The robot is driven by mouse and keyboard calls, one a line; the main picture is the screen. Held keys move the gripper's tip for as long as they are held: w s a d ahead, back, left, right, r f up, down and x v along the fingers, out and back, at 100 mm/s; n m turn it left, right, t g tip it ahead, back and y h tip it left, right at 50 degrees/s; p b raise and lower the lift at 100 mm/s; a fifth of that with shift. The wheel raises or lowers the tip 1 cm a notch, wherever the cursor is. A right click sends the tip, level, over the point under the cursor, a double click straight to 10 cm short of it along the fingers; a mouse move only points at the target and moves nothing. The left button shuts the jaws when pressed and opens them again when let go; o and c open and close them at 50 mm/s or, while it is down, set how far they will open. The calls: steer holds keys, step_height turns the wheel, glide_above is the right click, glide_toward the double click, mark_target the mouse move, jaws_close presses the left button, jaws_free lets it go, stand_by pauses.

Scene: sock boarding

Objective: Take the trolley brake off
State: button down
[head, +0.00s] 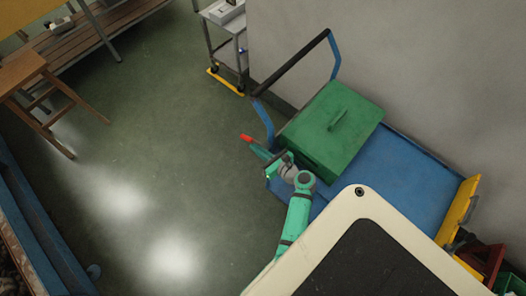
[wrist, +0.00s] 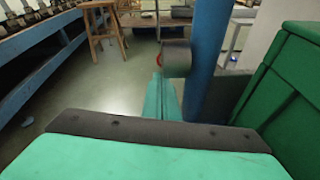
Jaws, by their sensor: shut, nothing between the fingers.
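The blue trolley (head: 385,165) stands along the grey wall in the head view, with a blue upright handle and a black grip bar (head: 291,63). My gripper (head: 257,150) is shut and empty, beside the trolley's handle end, pointing up and left. In the wrist view my gripper (wrist: 160,95) reaches forward, just left of a blue handle post (wrist: 210,50). A small red piece (head: 246,138) shows at its tip; I cannot tell whether it belongs to the gripper or to a brake lever. No brake pedal can be made out clearly.
A green lidded box (head: 335,125) sits on the trolley, close to my wrist. A yellow end board (head: 458,208) stands at its other end. A grey cart (head: 228,45) stands behind. A wooden stool (head: 40,95) is at left. The floor left of the trolley is clear.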

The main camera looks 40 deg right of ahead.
steer(key=shift+x, duration=1.1)
steer(key=shift+w+r+t, duration=0.75)
steer(key=shift+r+t, duration=0.05)
steer(key=shift+r, duration=0.15)
